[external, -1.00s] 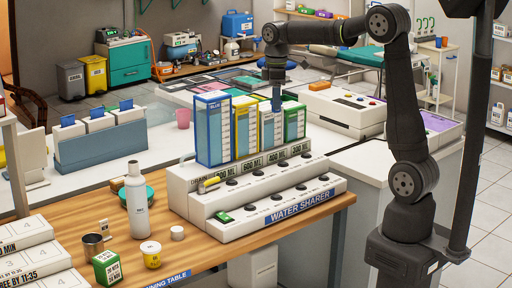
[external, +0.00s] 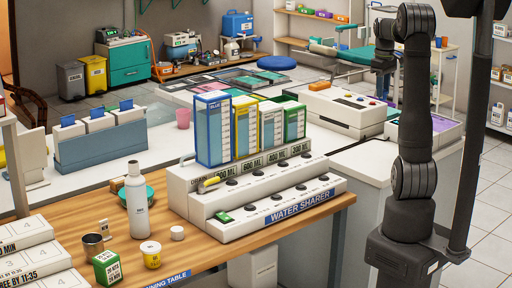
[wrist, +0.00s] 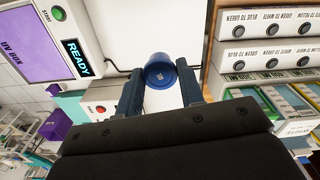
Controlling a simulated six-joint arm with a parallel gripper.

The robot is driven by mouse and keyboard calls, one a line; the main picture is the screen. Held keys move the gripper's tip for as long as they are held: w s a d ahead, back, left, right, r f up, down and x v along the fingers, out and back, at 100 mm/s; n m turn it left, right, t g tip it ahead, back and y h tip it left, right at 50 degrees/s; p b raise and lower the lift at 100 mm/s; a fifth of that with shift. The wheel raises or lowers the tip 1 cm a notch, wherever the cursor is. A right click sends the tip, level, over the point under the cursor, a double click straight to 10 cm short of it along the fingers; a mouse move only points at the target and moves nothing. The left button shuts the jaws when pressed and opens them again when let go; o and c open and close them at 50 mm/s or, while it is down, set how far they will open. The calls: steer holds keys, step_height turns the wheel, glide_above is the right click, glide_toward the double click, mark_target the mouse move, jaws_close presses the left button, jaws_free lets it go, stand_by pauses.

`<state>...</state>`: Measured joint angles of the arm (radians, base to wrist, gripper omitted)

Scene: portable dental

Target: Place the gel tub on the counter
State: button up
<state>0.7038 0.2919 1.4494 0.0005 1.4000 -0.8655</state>
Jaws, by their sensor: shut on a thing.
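A small round blue tub (wrist: 160,72), which I take to be the gel tub, sits between the two fingertips in the wrist view. My gripper (wrist: 161,88) is shut on it. In the external view my gripper (external: 382,88) hangs beside the upper arm, over the back right part of the white counter (external: 365,158). The tub is too small to make out there. The wrist view shows bare white counter (wrist: 150,30) beyond the tub; I cannot tell the tub's height above it.
The UV box (wrist: 50,45) with its purple panel lies left in the wrist view. The water sharer (wrist: 265,50) is on the right; it stands on the wooden table (external: 300,228) in the external view, with coloured containers (external: 252,132). White counter shows between them.

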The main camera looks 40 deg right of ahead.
steer(key=s+d+m, duration=0.4)
steer(key=s+d, duration=0.7)
steer(key=s, duration=0.5)
step_height(320, 180, down, 11)
steer(key=w+f, duration=0.2)
steer(key=w, duration=0.2)
steer(key=w+a+f, duration=0.1)
steer(key=w+f, duration=0.1)
steer(key=w, duration=0.2)
steer(key=w+a+f, duration=0.1)
steer(key=w+f, duration=0.2)
steer(key=w, duration=0.1)
steer(key=shift+a+f, duration=0.1)
steer(key=shift+a, duration=0.05)
steer(key=shift+f, duration=1.9)
steer(key=shift+f, duration=0.2)
steer(key=o, duration=1)
steer(key=shift+c, duration=0.2)
steer(key=shift+r, duration=0.1)
